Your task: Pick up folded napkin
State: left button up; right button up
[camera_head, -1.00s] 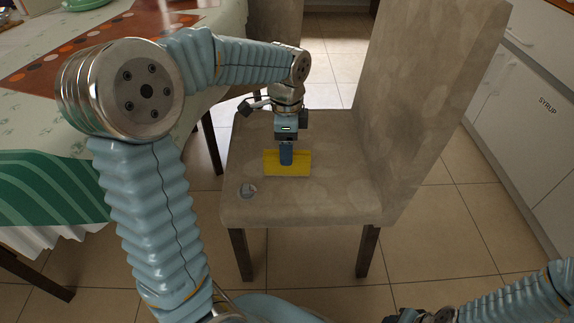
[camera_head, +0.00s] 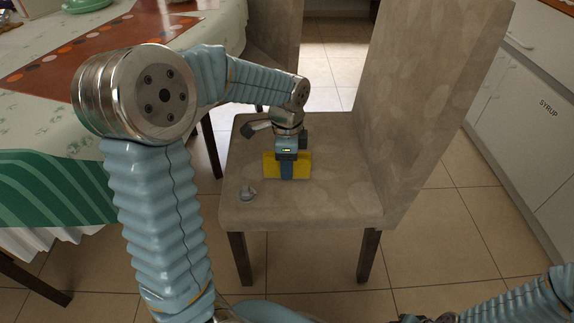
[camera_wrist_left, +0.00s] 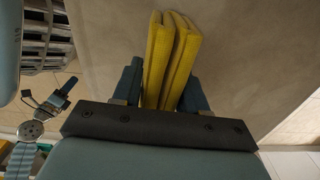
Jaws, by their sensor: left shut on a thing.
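The folded napkin (camera_head: 303,166) is yellow and stands on edge on the chair seat, near its middle. My left gripper (camera_head: 287,171) points down over it and is shut on it. In the left wrist view the napkin (camera_wrist_left: 170,60) shows as folded yellow layers between the two dark blue fingers (camera_wrist_left: 162,88). I cannot see any gap between the napkin's lower edge and the seat. Part of the right arm shows at the bottom right of the head view, with its gripper (camera_head: 428,319) cut off by the picture edge.
The beige chair (camera_head: 320,205) has a tall back (camera_head: 425,90) on the right. The table (camera_head: 45,120) with a green-patterned cloth stands at left. White cabinets (camera_head: 535,130) stand at right.

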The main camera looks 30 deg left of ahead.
pick_arm(q)
jog(key=shift+r, duration=0.3)
notch_tip(320, 180, up, 2)
jog(key=shift+r+p, duration=0.1)
jog(key=shift+p, duration=0.25)
jog(key=s+r+p, duration=0.1)
jog(key=s+r, duration=0.9)
jog(key=s, duration=0.4)
jog(key=shift+d+p, duration=0.2)
jog(key=shift+p, duration=0.1)
jog(key=shift+r, duration=0.1)
